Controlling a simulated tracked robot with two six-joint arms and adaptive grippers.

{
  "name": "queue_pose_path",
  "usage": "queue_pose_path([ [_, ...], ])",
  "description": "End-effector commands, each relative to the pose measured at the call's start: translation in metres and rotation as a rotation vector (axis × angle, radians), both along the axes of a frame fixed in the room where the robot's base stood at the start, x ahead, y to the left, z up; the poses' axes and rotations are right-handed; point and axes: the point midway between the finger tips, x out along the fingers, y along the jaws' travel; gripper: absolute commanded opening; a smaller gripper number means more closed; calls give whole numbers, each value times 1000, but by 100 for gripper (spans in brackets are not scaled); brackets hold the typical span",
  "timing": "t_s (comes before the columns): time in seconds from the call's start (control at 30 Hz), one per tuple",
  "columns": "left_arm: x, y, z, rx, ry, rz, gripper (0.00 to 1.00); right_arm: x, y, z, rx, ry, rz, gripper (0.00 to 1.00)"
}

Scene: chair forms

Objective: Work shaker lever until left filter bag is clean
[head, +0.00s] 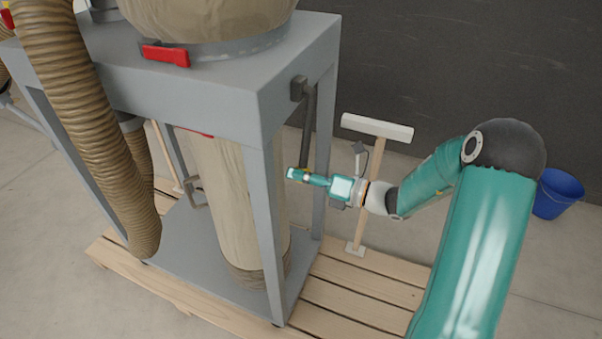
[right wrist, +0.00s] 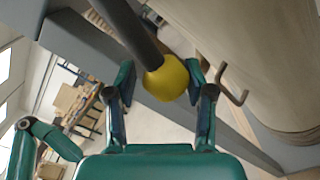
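The shaker lever (head: 308,120) is a dark rod hanging from a pivot on the right side of the grey dust collector frame. Its yellow ball knob (right wrist: 166,80) shows large in the right wrist view. My right gripper (head: 296,174) is at the lever's lower end. In the right wrist view its fingers (right wrist: 162,88) stand apart on either side of the knob, with a visible gap on the left. A beige filter bag (head: 205,15) rises from the frame top, cut off by the picture edge. I cannot tell its cleanliness. My left gripper is not in view.
A beige lower bag (head: 222,185) hangs inside the frame (head: 290,75). A ribbed brown hose (head: 85,120) runs down at left. A T-handled pale wooden tool (head: 376,128) stands behind my right gripper. The frame stands on a wooden pallet (head: 350,300). A blue bucket (head: 558,194) is at right.

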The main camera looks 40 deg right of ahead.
Motion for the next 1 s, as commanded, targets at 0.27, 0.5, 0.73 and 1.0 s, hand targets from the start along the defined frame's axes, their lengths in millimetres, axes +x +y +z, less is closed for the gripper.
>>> queue_pose_path([
  [0.27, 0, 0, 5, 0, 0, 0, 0, -13, 24, 11, -1, -4, 0, 51],
  [0.5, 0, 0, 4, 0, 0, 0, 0, -13, 24, 11, -2, -3, -1, 51],
  [0.73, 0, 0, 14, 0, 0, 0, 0, -19, 37, 24, 0, -3, 0, 51],
  [1.0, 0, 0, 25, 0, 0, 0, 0, -33, 63, 43, 0, -3, 0, 51],
])
